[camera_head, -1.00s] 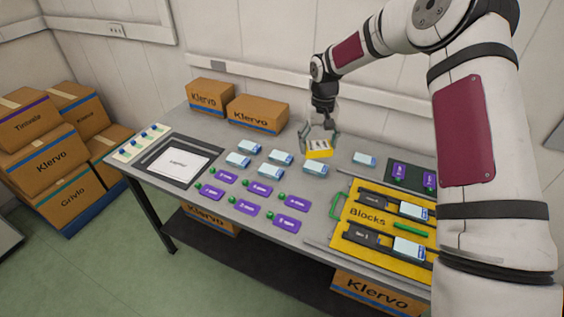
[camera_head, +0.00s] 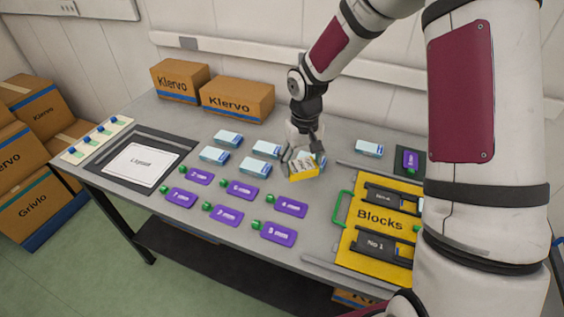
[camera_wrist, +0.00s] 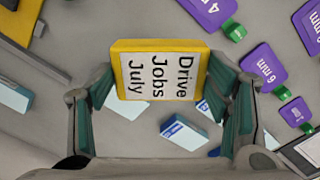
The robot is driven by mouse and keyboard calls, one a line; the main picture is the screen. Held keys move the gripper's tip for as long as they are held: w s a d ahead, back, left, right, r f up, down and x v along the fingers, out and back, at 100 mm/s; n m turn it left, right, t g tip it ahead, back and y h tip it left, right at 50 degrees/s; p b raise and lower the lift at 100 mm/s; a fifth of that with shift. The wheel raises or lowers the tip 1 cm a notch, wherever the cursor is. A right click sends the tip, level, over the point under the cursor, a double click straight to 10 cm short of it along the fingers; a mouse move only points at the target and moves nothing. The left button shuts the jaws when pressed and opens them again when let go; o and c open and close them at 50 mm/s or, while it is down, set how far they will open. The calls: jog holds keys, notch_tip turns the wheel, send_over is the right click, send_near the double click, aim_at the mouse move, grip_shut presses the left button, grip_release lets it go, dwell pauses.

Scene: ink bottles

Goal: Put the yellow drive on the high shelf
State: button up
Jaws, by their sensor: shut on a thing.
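The yellow drive (camera_wrist: 157,72) is a small yellow block with a white label reading "Drive Jobs July". In the wrist view it sits between the two teal-padded fingers of my gripper (camera_wrist: 160,95), which are shut on its sides. In the head view the drive (camera_head: 302,169) hangs from my gripper (camera_head: 300,158) over the middle of the table, slightly tilted. It covers part of a light blue box behind it. The table seems to lie below it in the wrist view, with a gap. No high shelf shows in these frames.
Several light blue boxes (camera_head: 214,155) and purple tags (camera_head: 242,190) lie on the grey table. A yellow "Blocks" tray (camera_head: 380,218) is at right, partly behind my arm. Brown Klervo boxes (camera_head: 237,98) stand at the back. A framed label pad (camera_head: 143,165) is at left.

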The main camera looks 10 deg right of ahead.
jog(key=s+d+n, duration=0.1)
jog(key=s, duration=0.1)
jog(key=s+f+n, duration=0.1)
jog(key=s+n, duration=0.1)
jog(key=s, duration=0.1)
jog(key=s+d+n, duration=0.1)
jog(key=s, duration=0.2)
jog(key=shift+s+d+f+b, duration=0.2)
jog(key=shift+d+f+b, duration=0.1)
jog(key=shift+d+b, duration=0.05)
jog(key=s+n, duration=0.2)
jog(key=s+d+n+p, duration=0.1)
jog(key=s+n, duration=0.1)
jog(key=s, duration=0.1)
jog(key=s+r+n, duration=0.1)
jog(key=s, duration=0.2)
jog(key=shift+s+d+r+n, duration=0.1)
jog(key=shift+s+d+n, duration=0.15)
jog(key=shift+n, duration=0.15)
send_over(303, 190)
jog(key=shift+f+b, duration=0.3)
jog(key=shift+f, duration=2.2)
jog(key=shift+f, duration=0.2)
jog(key=o, duration=1.3)
jog(key=shift+c, duration=0.2)
jog(key=shift+r, duration=0.15)
